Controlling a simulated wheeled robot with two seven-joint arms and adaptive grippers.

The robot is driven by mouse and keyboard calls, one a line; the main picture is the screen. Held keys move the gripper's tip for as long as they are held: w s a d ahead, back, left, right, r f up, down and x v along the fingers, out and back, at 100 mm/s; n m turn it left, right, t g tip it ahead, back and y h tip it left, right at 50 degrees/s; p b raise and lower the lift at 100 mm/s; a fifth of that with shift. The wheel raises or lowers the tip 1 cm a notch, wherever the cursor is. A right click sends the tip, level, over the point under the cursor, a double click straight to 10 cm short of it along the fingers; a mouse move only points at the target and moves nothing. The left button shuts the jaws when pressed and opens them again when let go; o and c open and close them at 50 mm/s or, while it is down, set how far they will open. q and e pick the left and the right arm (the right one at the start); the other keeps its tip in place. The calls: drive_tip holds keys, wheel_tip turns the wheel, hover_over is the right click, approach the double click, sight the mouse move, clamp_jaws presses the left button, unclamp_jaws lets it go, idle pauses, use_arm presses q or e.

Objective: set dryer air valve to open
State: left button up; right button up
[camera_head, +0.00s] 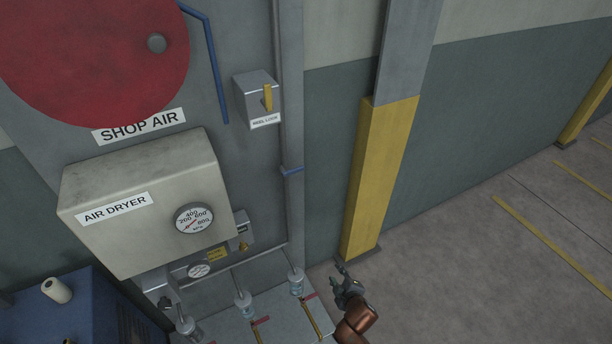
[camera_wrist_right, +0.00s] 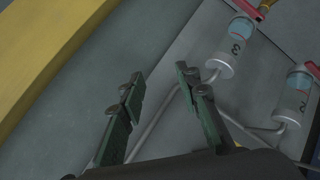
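The air dryer (camera_head: 140,195) is a beige box with an "AIR DRYER" label and a round gauge (camera_head: 194,219) on its front. Below it are a small gauge (camera_head: 199,270), a yellow tag (camera_head: 216,254) and a small brass-coloured fitting (camera_head: 243,246). I cannot tell which part is the dryer air valve. My right gripper (camera_head: 341,276) is low, right of the panel and away from the dryer. In the wrist view its two fingers (camera_wrist_right: 160,85) are apart with nothing between them. My left gripper is not in view.
Clear cylinders stand along the panel's lower part (camera_head: 296,284); the wrist view shows ones marked 3 (camera_wrist_right: 228,60) and 2 (camera_wrist_right: 293,100). A yellow-based column (camera_head: 378,180) rises behind my right gripper. A reel lock box (camera_head: 257,98) is higher up. Open floor lies right.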

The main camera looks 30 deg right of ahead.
drive_tip(key=w+r+n+t+p, duration=0.25)
drive_tip(key=w+r, duration=0.25)
drive_tip(key=r, duration=0.6)
drive_tip(key=w+r+n+t+p, duration=0.2)
drive_tip(key=w+r+p, duration=0.3)
drive_tip(key=r, duration=0.6)
drive_tip(key=n+t+y+p, duration=0.2)
drive_tip(key=n+t+p, duration=0.1)
drive_tip(key=n+p, duration=0.15)
approach(299, 171)
drive_tip(key=w, duration=0.8)
drive_tip(key=w+b, duration=0.1)
drive_tip(key=w, duration=0.1)
drive_tip(key=shift+w+d, duration=0.3)
drive_tip(key=shift+d, duration=0.05)
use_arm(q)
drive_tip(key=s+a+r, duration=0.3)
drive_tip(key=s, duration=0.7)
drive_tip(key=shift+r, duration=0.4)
use_arm(e)
drive_tip(key=shift+c, duration=0.5)
clamp_jaws()
